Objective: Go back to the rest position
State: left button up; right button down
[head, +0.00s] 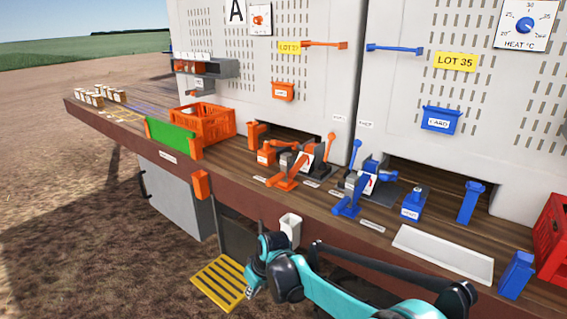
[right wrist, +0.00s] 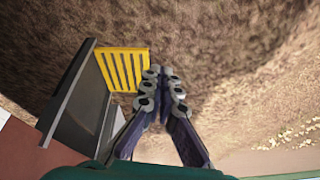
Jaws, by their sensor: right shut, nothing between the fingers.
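My right arm comes in from the lower right in the head view, and its teal and dark gripper (head: 252,286) hangs in front of the wooden bench, low over the ground. Its fingers are small and partly hidden there. In the right wrist view the gripper (right wrist: 163,76) points down at bare brown soil, with its fingers drawn together and nothing seen between them. The yellow slatted grate (right wrist: 123,68) lies beside the fingertips in that picture; it also shows in the head view (head: 218,284) left of the gripper. My left gripper is not in view.
The wooden bench (head: 235,167) runs along the wall panels. It carries an orange crate (head: 203,124), orange and blue lever devices and a white tray (head: 443,254). A white cup (head: 291,229) is at its front edge, close to my right arm. Open soil lies at left.

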jog(key=s+d+r+m+t+h, duration=0.1)
jog(key=s+d+r+m, duration=0.1)
jog(key=s+d+r, duration=0.45)
jog(key=s+d+r+m+t, duration=0.2)
jog(key=s+d+r, duration=0.15)
jog(key=d, duration=0.65)
jog(key=s+d+f+m+t+h, duration=0.2)
jog(key=s+d+m, duration=0.2)
jog(key=s+d, duration=0.6)
jog(key=s, duration=0.3)
jog(key=shift+d+f, duration=0.15)
jog(key=shift+d, duration=0.25)
